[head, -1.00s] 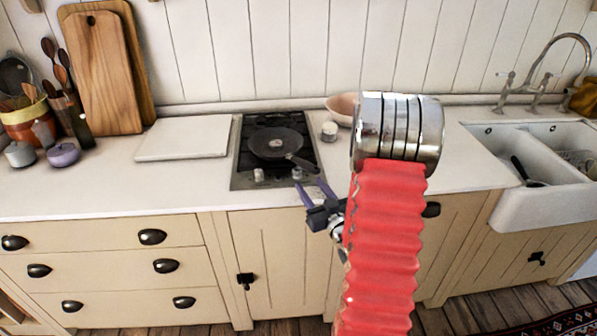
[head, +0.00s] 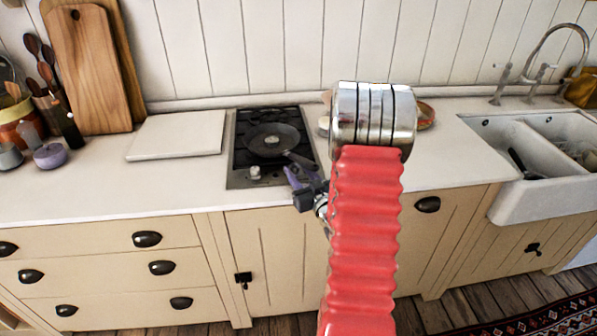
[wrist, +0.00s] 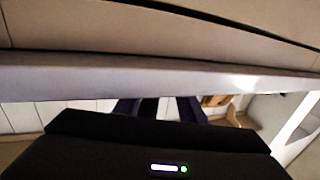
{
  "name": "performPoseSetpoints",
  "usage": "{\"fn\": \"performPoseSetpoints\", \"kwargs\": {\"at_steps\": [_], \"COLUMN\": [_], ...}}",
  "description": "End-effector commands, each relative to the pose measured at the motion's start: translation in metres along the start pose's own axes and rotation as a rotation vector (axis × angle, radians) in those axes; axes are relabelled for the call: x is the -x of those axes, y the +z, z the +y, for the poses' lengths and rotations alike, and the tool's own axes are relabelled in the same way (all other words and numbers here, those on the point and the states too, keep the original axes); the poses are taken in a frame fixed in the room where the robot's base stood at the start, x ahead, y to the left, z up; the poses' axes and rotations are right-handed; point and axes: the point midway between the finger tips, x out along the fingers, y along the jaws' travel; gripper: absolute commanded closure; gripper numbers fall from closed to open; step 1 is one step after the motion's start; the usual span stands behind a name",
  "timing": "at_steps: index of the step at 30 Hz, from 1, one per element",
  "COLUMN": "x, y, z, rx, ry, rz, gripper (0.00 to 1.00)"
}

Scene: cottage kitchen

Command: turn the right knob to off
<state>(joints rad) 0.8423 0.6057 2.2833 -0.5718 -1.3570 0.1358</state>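The cooktop (head: 240,150) is set in the white counter, with control knobs along its front edge. The left knob (head: 254,172) is pale and plainly visible. The right knob is hidden behind my gripper (head: 298,174), so I cannot read its setting. My gripper, with purple fingers, is at the cooktop's front right corner. Its fingers stand apart; I cannot tell whether they touch the knob. In the wrist view the fingers (wrist: 158,108) show as two dark shapes with a gap between them, and no knob can be made out.
A dark pan (head: 272,140) sits on the cooktop, its handle pointing toward the front right. A white board (head: 175,136) lies to the left. A bowl (head: 426,115) is partly hidden behind my arm. The sink (head: 540,190) is at the right.

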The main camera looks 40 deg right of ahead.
Motion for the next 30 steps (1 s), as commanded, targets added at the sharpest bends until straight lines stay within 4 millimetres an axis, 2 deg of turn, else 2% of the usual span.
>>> {"fn": "performPoseSetpoints", "kwargs": {"at_steps": [2, 14, 30], "x": [0.0003, 0.0007, 0.0005], "y": [-0.0001, -0.0001, 0.0001], "z": [0.0007, 0.0016, -0.0006], "rx": [0.0, 0.0, 0.0], "ry": [0.001, 0.003, 0.066], "rz": [0.0, 0.0, 0.0], "gripper": [0.69, 0.97, 0.98]}}
